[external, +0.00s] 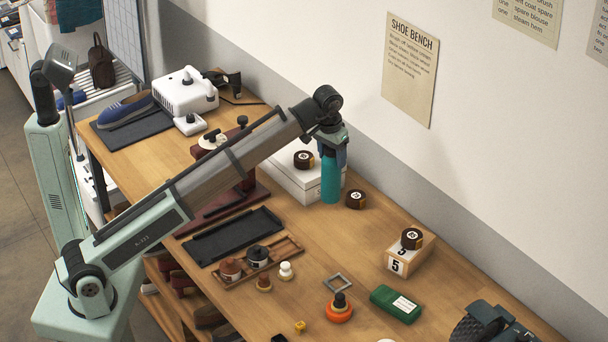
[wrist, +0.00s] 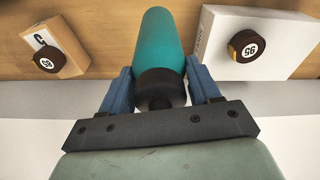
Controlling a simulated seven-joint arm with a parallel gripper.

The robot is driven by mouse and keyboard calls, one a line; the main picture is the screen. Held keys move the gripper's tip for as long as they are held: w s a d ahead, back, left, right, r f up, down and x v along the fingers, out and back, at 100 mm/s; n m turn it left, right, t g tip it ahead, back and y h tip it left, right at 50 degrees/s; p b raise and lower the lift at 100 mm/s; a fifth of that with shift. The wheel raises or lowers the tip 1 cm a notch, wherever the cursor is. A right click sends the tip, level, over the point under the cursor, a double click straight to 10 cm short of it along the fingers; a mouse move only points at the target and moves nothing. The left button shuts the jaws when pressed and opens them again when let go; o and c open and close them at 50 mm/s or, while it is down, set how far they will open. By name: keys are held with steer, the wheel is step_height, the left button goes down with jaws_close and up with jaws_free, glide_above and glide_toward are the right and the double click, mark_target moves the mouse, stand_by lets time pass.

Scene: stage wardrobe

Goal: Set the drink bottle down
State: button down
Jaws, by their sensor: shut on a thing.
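The drink bottle is a teal cylinder (external: 331,180) with a dark cap, and it shows in the wrist view (wrist: 159,45). My gripper (wrist: 160,88) is shut on it near the cap, with a blue finger on either side. In the external view my gripper (external: 333,155) is at the bottle's top, and the bottle hangs upright below it. The bottle's lower end is close to the wooden bench top (external: 300,225). I cannot tell whether it touches the bench.
Some bench in front is clear.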

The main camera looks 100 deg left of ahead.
steer(key=w, duration=0.7)
step_height(320, 180, down, 10)
steer(key=shift+d+f, duration=0.15)
stand_by(0.4)
steer(key=shift+c, duration=1.2)
jaws_free()
step_height(320, 180, up, 12)
steer(key=d, duration=0.1)
steer(key=shift+s, duration=0.35)
steer(key=shift+d, duration=0.1)
